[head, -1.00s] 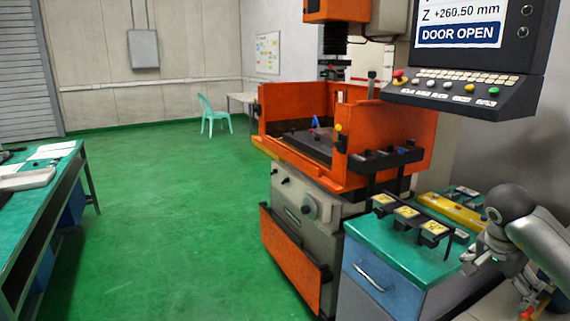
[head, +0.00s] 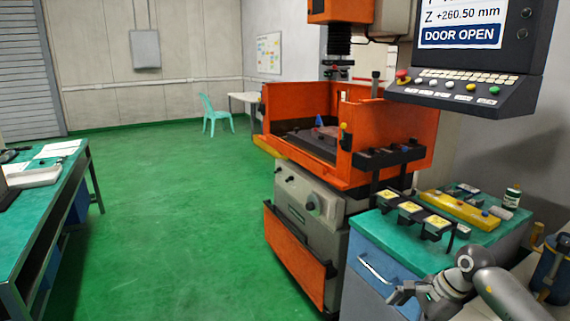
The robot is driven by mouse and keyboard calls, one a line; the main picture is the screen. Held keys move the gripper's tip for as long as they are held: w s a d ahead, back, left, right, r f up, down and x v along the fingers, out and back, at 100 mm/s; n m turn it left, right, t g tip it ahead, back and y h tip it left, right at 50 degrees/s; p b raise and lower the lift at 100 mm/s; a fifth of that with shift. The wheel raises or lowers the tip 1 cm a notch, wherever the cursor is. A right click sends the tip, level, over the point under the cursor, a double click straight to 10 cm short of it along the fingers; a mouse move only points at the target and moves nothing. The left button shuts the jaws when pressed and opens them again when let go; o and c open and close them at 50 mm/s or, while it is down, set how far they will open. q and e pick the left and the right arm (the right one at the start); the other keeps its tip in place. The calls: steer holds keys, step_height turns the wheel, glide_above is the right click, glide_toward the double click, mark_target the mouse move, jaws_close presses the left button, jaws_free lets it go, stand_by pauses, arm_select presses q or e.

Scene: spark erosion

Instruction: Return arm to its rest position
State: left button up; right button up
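My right arm comes in from the lower right, and its gripper (head: 398,293) is low in front of the drawer side of the blue cabinet (head: 375,274). The gripper is small and seen from an angle, so I cannot tell whether its fingers are open or shut. I see nothing held in it. My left arm and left gripper are not in view.
The orange machine (head: 390,140) stands open behind the cabinet, and its panel (head: 460,90) hangs at upper right. A workbench (head: 60,195) stands left; green floor between is clear.

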steer(key=a+f+m+t+y, duration=0.7)
steer(key=a+f+m, duration=0.55)
steer(key=m, duration=0.45)
steer(key=s+d+f+m+t+h, duration=0.2)
steer(key=d+f+m+h, duration=0.1)
steer(key=f+m, duration=0.5)
steer(key=s+d+f+m+t+h, duration=0.1)
steer(key=s+d+f+m+h, duration=0.15)
steer(key=f+m, duration=0.6)
steer(key=s+d+f+m+g+h, duration=0.2)
steer(key=s+f+m+h, duration=0.1)
steer(key=s+f+m, duration=0.45)
steer(key=s+d+f+m+g+h, duration=0.2)
steer(key=s+d+f+m, duration=0.15)
steer(key=s+f, duration=0.65)
steer(key=s+a+f+m+g, duration=0.1)
steer(key=s+f+m+g, duration=0.1)
steer(key=s, duration=0.6)
steer(key=s+f+m+g, duration=0.2)
steer(key=s+m, duration=0.1)
steer(key=s, duration=0.6)
steer(key=s+a+f+m+g+h, duration=0.1)
steer(key=s+f+m+g, duration=0.1)
steer(key=s, duration=0.7)
steer(key=shift+a+f+m, duration=0.3)
steer(key=shift+a+m, duration=0.05)
steer(key=shift+m, duration=0.4)
